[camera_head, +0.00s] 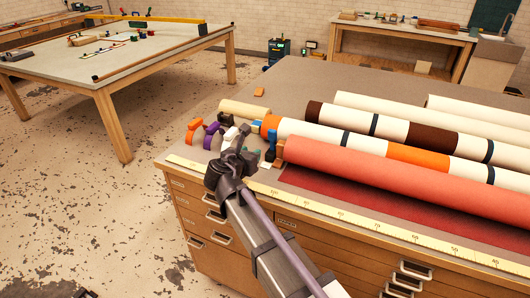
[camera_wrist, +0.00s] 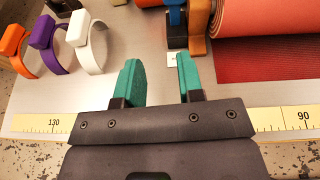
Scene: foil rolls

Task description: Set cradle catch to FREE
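A wooden cradle end (camera_head: 279,153) stands at the left end of the large coral roll (camera_head: 390,174). A blue part (camera_head: 270,138) is beside it and may be the catch; its setting cannot be read. In the wrist view, the blue part (camera_wrist: 176,17) and the brown cradle end (camera_wrist: 197,30) are at the top, partly cut off. A small white label (camera_wrist: 173,59) lies at the cradle's foot, its writing too small to read. My gripper (camera_wrist: 157,60) is open and empty, its teal fingers apart, below and left of the cradle. It also shows in the head view (camera_head: 243,142).
Orange (camera_wrist: 13,42), purple (camera_wrist: 45,38) and white (camera_wrist: 92,42) band clips stand left of my gripper. A yellow ruler strip (camera_head: 350,216) runs along the table's front edge. Several more rolls lie behind the coral roll. Bare tabletop (camera_head: 310,82) shows at the back.

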